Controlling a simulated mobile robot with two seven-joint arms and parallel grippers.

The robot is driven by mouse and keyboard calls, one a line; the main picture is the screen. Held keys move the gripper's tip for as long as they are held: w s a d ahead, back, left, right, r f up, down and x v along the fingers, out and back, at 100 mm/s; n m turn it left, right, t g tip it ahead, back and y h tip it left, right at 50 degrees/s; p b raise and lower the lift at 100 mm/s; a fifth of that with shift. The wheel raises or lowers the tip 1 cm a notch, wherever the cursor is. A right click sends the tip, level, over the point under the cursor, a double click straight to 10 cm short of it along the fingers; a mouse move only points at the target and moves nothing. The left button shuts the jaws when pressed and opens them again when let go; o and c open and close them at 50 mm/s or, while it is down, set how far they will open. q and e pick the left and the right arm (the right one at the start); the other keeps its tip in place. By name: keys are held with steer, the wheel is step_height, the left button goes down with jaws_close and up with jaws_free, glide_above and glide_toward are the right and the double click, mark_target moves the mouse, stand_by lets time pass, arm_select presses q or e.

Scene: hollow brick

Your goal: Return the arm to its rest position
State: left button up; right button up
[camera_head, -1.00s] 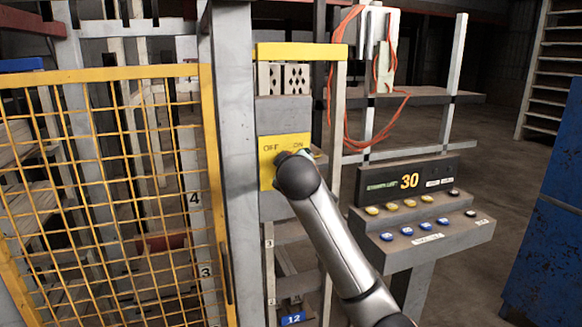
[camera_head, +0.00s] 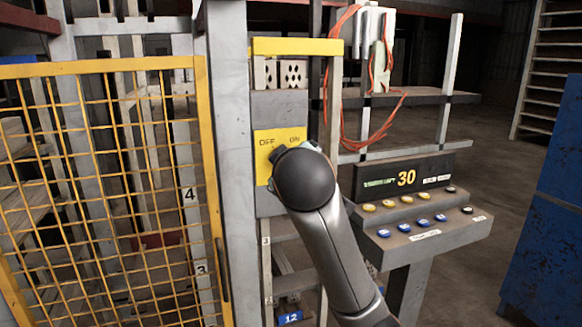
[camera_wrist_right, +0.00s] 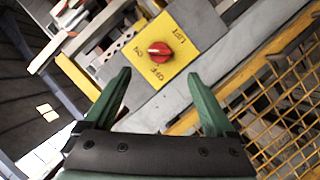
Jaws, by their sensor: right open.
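My right arm comes in from the bottom right in the head view, its rounded wrist in front of the yellow switch panel (camera_head: 263,142) marked OFF and ON. The wrist hides the knob and most of the gripper there. In the right wrist view my right gripper (camera_wrist_right: 160,88) is open and empty, its two green fingers spread apart. The red knob (camera_wrist_right: 162,53) on the yellow panel shows beyond and between the fingertips, apart from them. The white mark on the knob points toward the ON lettering. My left gripper is not in view.
A yellow mesh gate (camera_head: 110,200) stands left, beside a grey post (camera_head: 233,150). A control console (camera_head: 420,225) with buttons and a display reading 30 stands close to the right of my arm. A blue cabinet (camera_head: 550,215) is at far right. Open floor lies between console and cabinet.

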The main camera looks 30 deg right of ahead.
steer(key=shift+f, duration=0.1)
stand_by(0.5)
steer(key=a+f+n+g+y, duration=0.1)
steer(key=a+f+y, duration=0.3)
steer(key=f, duration=1.3)
steer(key=a+f+n+y, duration=0.15)
steer(key=a+f, duration=0.35)
steer(key=f, duration=1.2)
steer(key=s+a+f+m+g+y, duration=0.1)
steer(key=s+a+f+m+y, duration=0.1)
steer(key=s+f, duration=0.8)
steer(key=s+a+f+m+g+y, duration=0.1)
steer(key=s+a+f, duration=0.3)
steer(key=s+f, duration=0.6)
steer(key=s+m+y, duration=0.1)
steer(key=s, duration=0.3)
steer(key=shift+a+f, duration=0.2)
steer(key=shift+f, duration=0.15)
